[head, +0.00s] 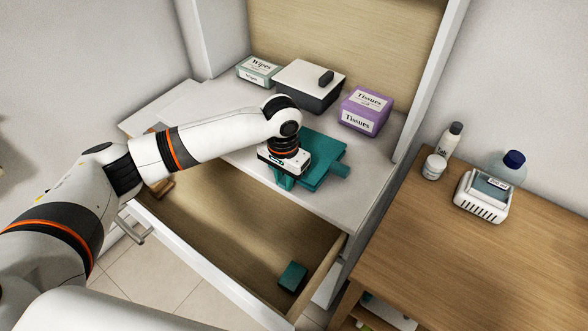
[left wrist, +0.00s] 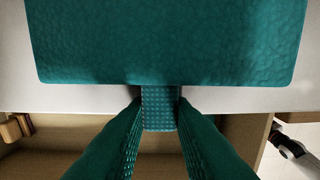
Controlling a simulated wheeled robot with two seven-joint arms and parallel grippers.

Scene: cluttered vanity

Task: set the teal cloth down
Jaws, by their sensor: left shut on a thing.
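My left gripper (head: 285,183) is low over the front of the white vanity top (head: 365,200), with its teal fingers pointing down. The left wrist view shows the fingers (left wrist: 160,115) shut on a small dotted teal piece, which looks like the teal cloth (left wrist: 160,106). I cannot tell whether the slab and the held piece are joined, or whether the piece touches the top.
An open drawer (head: 215,235) below the top holds a small teal block (head: 292,277). Wipes (head: 259,70), a dark box with a pale lid (head: 309,84) and purple tissues (head: 365,110) stand behind. A wooden table (head: 450,240) with bottles and a white basket (head: 482,195) is at right.

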